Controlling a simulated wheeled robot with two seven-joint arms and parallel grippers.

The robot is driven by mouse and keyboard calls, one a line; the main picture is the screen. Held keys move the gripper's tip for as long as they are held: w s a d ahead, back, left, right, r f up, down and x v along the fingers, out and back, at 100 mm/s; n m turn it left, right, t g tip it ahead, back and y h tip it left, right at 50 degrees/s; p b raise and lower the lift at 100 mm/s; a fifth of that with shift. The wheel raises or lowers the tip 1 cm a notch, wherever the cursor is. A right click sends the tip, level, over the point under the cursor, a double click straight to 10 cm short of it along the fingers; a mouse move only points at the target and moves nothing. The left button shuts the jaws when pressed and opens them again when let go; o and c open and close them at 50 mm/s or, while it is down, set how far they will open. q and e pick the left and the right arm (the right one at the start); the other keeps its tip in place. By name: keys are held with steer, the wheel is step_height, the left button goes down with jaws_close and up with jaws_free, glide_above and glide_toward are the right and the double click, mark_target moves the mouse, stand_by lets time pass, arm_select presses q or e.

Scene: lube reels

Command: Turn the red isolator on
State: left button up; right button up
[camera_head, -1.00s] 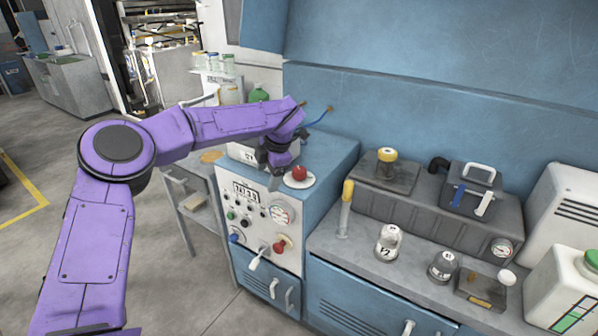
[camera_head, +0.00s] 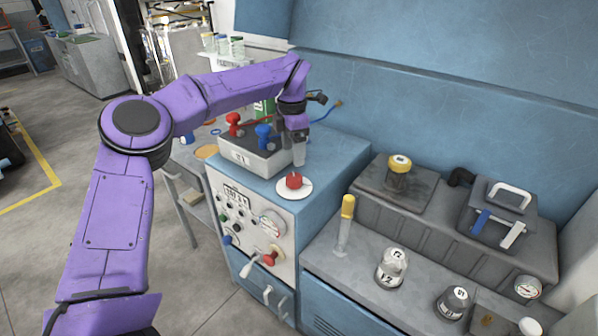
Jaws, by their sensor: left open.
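My left gripper (camera_head: 299,153) hangs fingers-down over the top of the blue control cabinet (camera_head: 338,160), just behind a red mushroom-shaped knob (camera_head: 294,181) on a white disc. It is open, with nothing visible between its fingers, and looks apart from the knob. A second red knob (camera_head: 270,258) with a yellow part sits low on the cabinet's pale front panel (camera_head: 245,212), beside a grey lever (camera_head: 251,265). Which red control is the isolator, and its setting, I cannot tell. My right gripper is out of view.
A grey box (camera_head: 245,155) with a red fitting (camera_head: 234,123) and a blue fitting (camera_head: 265,134) stands left of my gripper. To the right, the bench holds a yellow-capped tube (camera_head: 345,222), jars (camera_head: 391,268) and a grey unit (camera_head: 445,225).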

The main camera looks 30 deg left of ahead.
mark_target(293, 177)
arm_select(q)
step_height(293, 177, down, 8)
steer(key=shift+s+d+f+p, duration=0.15)
steer(key=shift+f+p, duration=0.05)
steer(key=shift+p, duration=0.15)
steer(key=shift+f, duration=0.4)
steer(key=shift+s, duration=0.15)
steer(key=shift+f, duration=0.1)
steer(key=c, duration=1)
